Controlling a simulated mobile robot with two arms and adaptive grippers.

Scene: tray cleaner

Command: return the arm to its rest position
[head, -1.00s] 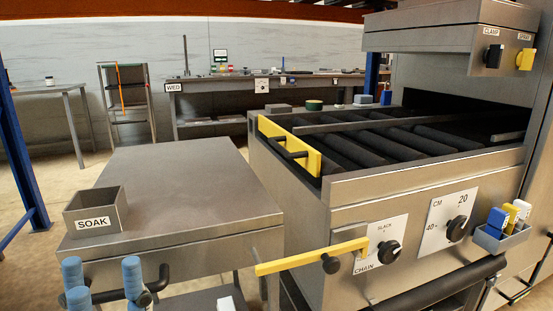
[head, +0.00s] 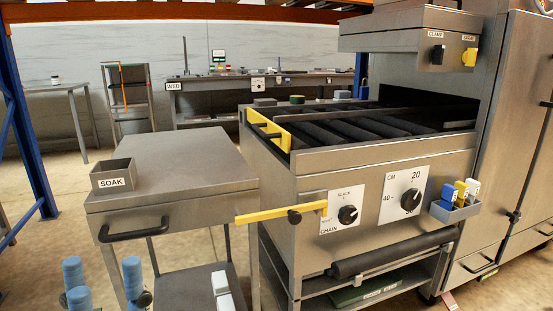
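My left gripper (head: 104,284) shows at the bottom left of the head view. Its blue-padded fingers stand apart with nothing visible between them, so it is open and empty. It is in front of the steel cart (head: 175,170), below the level of its top and near its black handle (head: 134,231). The rest of my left arm is out of frame. My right gripper is not in view.
A SOAK bin (head: 113,175) sits on the cart. White items (head: 223,290) lie on its lower shelf. Right of it stands the roller machine (head: 350,170) with a yellow lever (head: 282,212) sticking out left. A blue post (head: 25,120) stands left; floor between is clear.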

